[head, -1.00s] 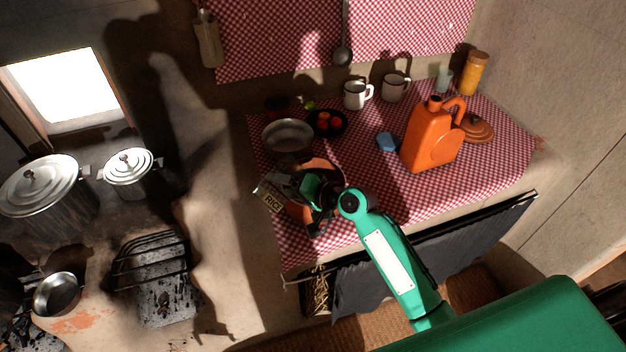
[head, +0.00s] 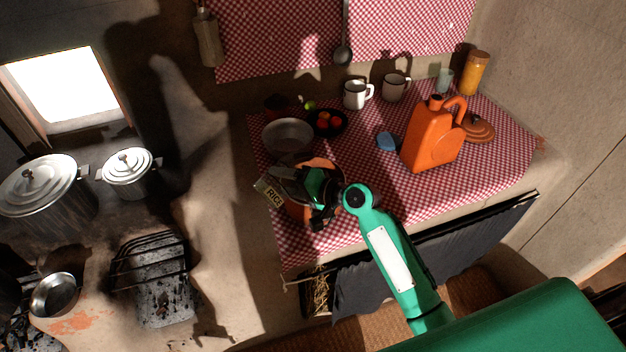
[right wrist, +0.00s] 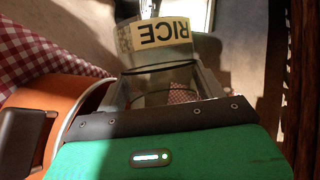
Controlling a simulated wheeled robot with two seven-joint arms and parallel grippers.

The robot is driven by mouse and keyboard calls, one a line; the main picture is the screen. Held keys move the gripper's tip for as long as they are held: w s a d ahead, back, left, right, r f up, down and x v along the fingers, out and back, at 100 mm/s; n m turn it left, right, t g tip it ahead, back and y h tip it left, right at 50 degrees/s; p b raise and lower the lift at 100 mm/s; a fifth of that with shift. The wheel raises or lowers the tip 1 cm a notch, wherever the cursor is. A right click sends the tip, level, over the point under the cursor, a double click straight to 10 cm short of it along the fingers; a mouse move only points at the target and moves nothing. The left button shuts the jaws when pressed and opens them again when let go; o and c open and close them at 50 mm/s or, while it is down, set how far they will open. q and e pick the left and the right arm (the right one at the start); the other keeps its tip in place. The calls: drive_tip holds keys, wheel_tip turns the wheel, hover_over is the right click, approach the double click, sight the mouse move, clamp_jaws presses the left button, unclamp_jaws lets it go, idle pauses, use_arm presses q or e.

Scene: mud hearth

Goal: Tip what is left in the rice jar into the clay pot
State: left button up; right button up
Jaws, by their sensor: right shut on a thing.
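The rice jar (head: 272,191) is a clear jar with a cream RICE label. My right gripper (head: 300,186) is shut on it and holds it tilted over the clay pot, with the label end to the left. In the right wrist view the jar (right wrist: 165,75) lies between my fingers and its label reads upside down. I cannot make out rice inside it. The orange-brown clay pot (head: 297,212) stands on the checked cloth, mostly hidden under the gripper and jar. Part of the pot also shows at the left of the right wrist view (right wrist: 50,105). My left gripper is not in view.
A metal bowl (head: 287,135) stands just behind the pot, beside a dark plate of tomatoes (head: 327,123). An orange jerrycan (head: 432,138), a blue sponge (head: 388,141) and a clay lid (head: 478,128) are to the right. The cloth's right front is clear.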

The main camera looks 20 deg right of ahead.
sight(303, 164)
drive_tip(key=shift+w+d+f+m+y+b, duration=0.15)
drive_tip(key=shift+d+m+y+b, duration=0.1)
drive_tip(key=shift+d+b, duration=0.15)
drive_tip(key=shift+w+d+r+m+y+b, duration=0.1)
drive_tip(key=shift+w+d+m+y+b, duration=0.05)
drive_tip(key=shift+d+m+b, duration=0.15)
drive_tip(key=shift+w+d+f+m+y+b, duration=0.15)
drive_tip(key=shift+f+m+y+b, duration=0.2)
drive_tip(key=shift+m, duration=0.3)
idle(0.6)
drive_tip(key=shift+w+d+r+m+t+y, duration=0.15)
drive_tip(key=shift+d+r+m+t+y, duration=0.15)
drive_tip(key=shift+r+m, duration=0.35)
drive_tip(key=shift+w+d+r+m+t+y, duration=0.1)
drive_tip(key=shift+d+r+m+t+y, duration=0.2)
drive_tip(key=shift+m, duration=0.55)
idle(0.7)
drive_tip(key=shift+w+d+r+m+t+y, duration=0.25)
drive_tip(key=shift+d+r+m, duration=0.2)
drive_tip(key=shift+m, duration=0.45)
drive_tip(key=shift+w+d+r+m+t+y, duration=0.25)
drive_tip(key=shift+d+m, duration=0.25)
drive_tip(key=shift+m, duration=0.4)
idle(2.0)
